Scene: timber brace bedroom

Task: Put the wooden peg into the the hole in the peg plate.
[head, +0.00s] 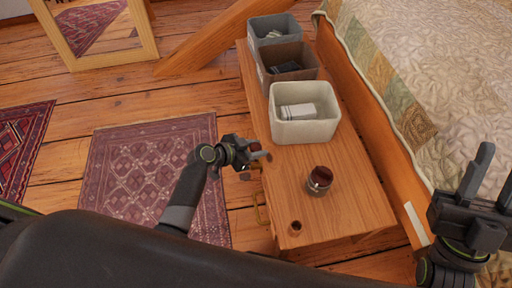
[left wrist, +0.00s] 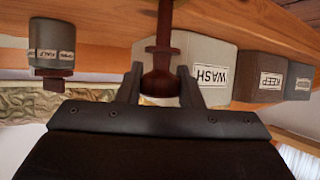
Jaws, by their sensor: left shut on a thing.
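My left gripper (head: 258,158) is beside the wooden chest's left edge, near the white bin. In the left wrist view its two fingers (left wrist: 160,90) are shut on a dark red-brown turned peg (left wrist: 162,58). In the head view the peg is small and mostly hidden by the gripper. A small round brown fitting with a dark top (head: 295,228) is at the near end of the chest top; I cannot tell whether it is the hole in the peg plate. My right gripper (head: 492,185) is at the right edge, fingers apart and empty.
A bed (head: 425,60) borders the right. A rug (head: 130,170) lies left.

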